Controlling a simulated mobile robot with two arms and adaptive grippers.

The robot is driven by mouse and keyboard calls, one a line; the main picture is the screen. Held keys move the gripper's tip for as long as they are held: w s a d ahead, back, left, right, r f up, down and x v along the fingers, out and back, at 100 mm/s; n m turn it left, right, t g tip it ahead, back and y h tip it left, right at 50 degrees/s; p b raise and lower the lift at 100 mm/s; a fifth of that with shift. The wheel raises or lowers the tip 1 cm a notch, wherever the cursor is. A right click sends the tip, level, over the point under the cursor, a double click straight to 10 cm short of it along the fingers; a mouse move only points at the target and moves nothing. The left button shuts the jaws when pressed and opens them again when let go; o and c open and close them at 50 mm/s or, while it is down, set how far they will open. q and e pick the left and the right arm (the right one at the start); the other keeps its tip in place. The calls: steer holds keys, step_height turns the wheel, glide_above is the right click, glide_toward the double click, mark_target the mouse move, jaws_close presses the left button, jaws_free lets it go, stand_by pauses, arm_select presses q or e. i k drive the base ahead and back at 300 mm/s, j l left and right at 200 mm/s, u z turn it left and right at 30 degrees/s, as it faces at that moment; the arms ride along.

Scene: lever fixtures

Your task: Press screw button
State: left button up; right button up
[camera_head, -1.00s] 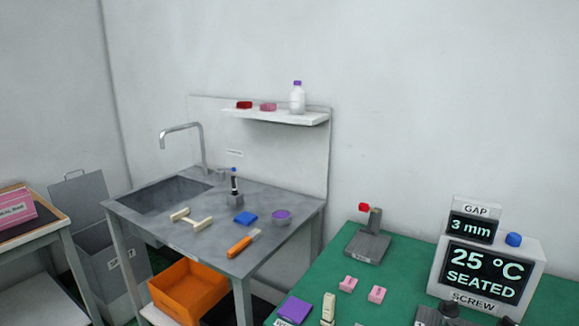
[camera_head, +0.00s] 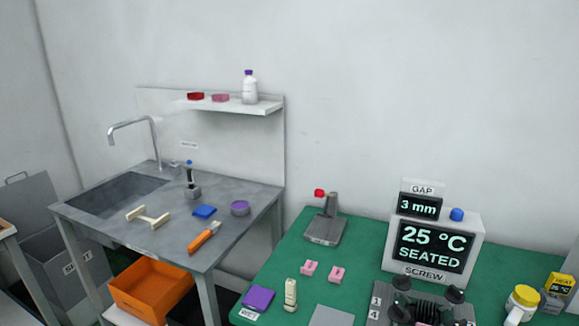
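A grey-white box (camera_head: 470,262) labelled "SCREW" stands on the green bench at the right. Its dark display (camera_head: 431,246) reads "25 °C SEATED". A round blue button (camera_head: 456,214) sits on top of the box, right of a smaller display (camera_head: 417,206) labelled "GAP" that reads "3 mm". The button looks raised, and nothing touches it. Neither of my grippers is in view.
A grey plate with black knobs (camera_head: 454,294) stands in front of the box. A lever fixture with a red knob (camera_head: 319,193) stands to the left. Pink blocks (camera_head: 309,267) and a purple pad (camera_head: 258,298) lie on the green bench (camera_head: 285,262). A yellow-capped jar (camera_head: 522,299) is at the right.

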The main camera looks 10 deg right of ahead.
mark_target(456, 215)
steer(key=z, duration=1.2)
steer(key=i+l+u, duration=0.15)
steer(key=i+l, duration=0.15)
